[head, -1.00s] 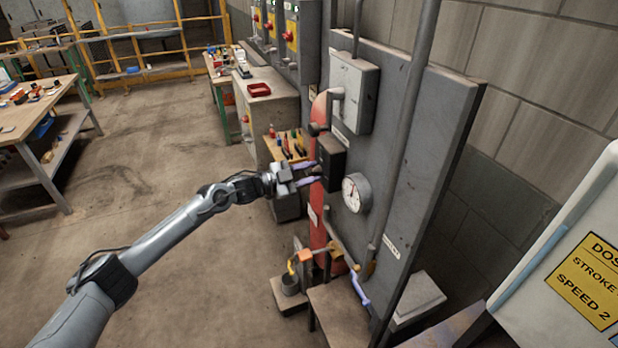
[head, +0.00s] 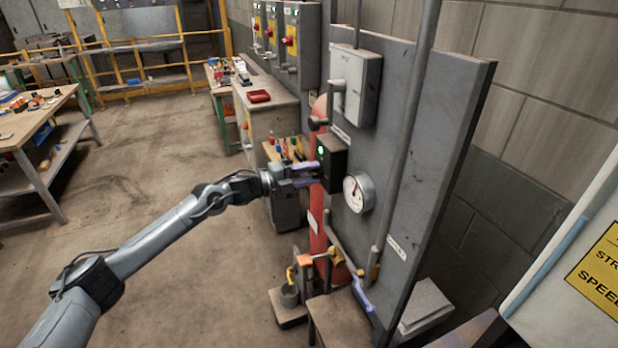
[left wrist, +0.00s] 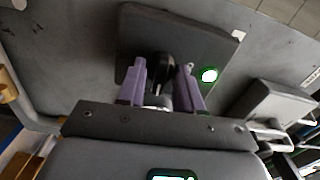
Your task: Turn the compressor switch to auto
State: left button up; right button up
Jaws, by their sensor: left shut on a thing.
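The compressor switch is a dark box (head: 336,158) on the grey upright panel (head: 425,190). A small lamp (head: 321,150) on its face glows green, and it also shows in the left wrist view (left wrist: 209,75). My left gripper (head: 315,174) reaches the face of the box from the left. In the left wrist view its two purple fingers (left wrist: 163,78) are shut on the black knob (left wrist: 165,64), one on each side. The fingers hide part of the knob, and I cannot read any position marks. My right gripper is not in view.
A round pressure gauge (head: 359,194) sits just below and right of the box. A light grey box (head: 354,85) is above, and a red cylinder (head: 318,235) stands at the panel's left edge. A pipe (head: 412,130) runs down the panel. Open floor lies left.

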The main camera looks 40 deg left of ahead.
pick_arm(q)
jog(key=shift+m, duration=0.5)
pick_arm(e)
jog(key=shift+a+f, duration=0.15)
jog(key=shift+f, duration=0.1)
pick_arm(q)
jog(key=o, duration=1)
jog(key=shift+s+a, duration=0.35)
jog(key=shift+s, duration=0.15)
pick_arm(e)
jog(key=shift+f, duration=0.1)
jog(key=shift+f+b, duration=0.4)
jog(key=shift+b, duration=0.25)
pick_arm(q)
jog(key=shift+v, duration=4.75)
jog(key=shift+s+r, duration=0.1)
